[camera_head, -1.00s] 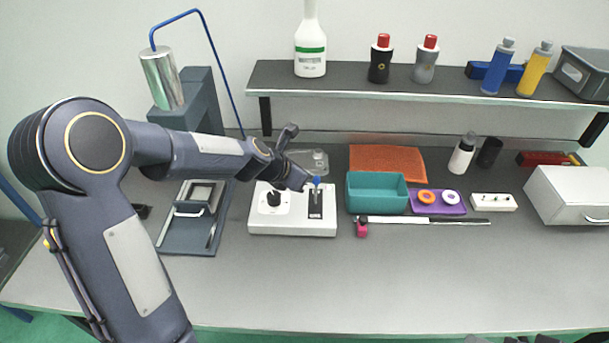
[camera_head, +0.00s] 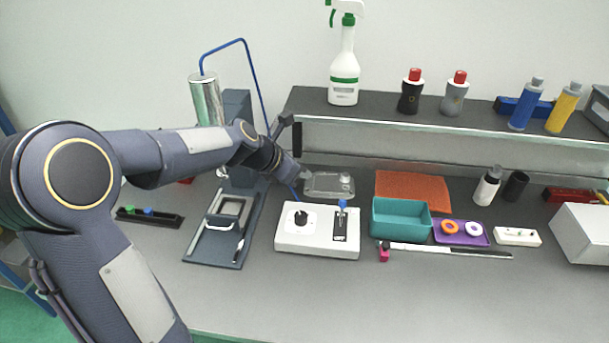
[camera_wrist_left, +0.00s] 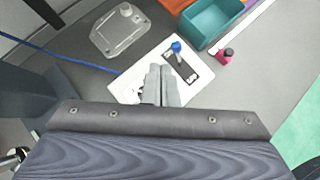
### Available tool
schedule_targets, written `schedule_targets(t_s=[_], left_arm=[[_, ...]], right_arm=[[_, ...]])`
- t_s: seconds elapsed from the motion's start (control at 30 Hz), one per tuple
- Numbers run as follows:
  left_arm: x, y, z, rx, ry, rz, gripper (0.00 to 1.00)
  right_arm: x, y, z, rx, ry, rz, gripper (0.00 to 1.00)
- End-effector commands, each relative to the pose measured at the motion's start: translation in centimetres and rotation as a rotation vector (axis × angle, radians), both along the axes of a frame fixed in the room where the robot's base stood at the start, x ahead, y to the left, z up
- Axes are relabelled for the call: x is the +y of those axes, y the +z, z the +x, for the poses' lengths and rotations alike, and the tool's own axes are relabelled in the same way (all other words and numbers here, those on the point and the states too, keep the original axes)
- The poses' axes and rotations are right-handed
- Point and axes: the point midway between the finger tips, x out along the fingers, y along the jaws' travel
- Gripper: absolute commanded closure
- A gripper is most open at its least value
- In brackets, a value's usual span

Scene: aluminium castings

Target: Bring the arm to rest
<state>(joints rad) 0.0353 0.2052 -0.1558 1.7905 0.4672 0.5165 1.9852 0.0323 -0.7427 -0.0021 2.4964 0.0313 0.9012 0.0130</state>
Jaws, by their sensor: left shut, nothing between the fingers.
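My left arm comes in from the left in the head view. Its gripper (camera_head: 301,178) is shut and empty, above the back left part of a white box (camera_head: 318,244) with a black knob (camera_head: 300,218) and a blue-tipped lever (camera_head: 342,205). In the left wrist view the closed fingers (camera_wrist_left: 161,82) lie in front of the white box, with the blue lever tip (camera_wrist_left: 176,46) just beyond them. The fingers hide part of the box there. My right gripper is not in view.
A grey press fixture (camera_head: 222,228) with a metal cylinder (camera_head: 206,100) stands left of the box. A teal bin (camera_head: 400,222) and purple tray (camera_head: 462,241) are to the right. A shelf (camera_head: 390,118) runs behind. The front bench is clear.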

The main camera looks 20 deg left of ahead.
Motion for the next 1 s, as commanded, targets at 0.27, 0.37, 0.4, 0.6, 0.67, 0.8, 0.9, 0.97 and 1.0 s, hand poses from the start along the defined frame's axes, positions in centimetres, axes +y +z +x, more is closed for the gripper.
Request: schedule_targets(t_s=[0.27,0.37,0.4,0.6,0.67,0.8,0.9,0.97,1.0], left_arm=[[0.0,0.0,0.0,0.0,0.001,0.001,1.0],[0.0,0.0,0.0,-0.002,-0.003,0.002,1.0],[0.0,0.1,-0.2,-0.007,-0.013,0.01,1.0],[-1.0,2.1,-5.5,-0.126,-0.306,0.232,1.0],[-1.6,2.7,-8.6,-0.195,-0.475,0.362,1.0],[-3.2,2.8,-16.3,-0.37,-0.914,0.699,1.0],[-4.0,1.9,-21.3,-0.49,-1.223,0.935,1.0],[-4.4,1.0,-23.9,-0.552,-1.391,1.058,1.0],[-4.7,0.4,-25.4,-0.586,-1.493,1.131,1.0]], right_arm=[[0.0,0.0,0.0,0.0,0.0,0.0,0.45],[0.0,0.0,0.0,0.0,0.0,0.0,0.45],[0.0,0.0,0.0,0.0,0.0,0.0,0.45],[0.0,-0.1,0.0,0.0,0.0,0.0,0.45],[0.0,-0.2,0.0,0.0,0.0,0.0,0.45],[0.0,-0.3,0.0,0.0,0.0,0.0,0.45],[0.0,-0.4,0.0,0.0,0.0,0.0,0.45],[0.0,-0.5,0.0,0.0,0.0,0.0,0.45],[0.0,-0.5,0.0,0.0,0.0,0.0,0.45]])
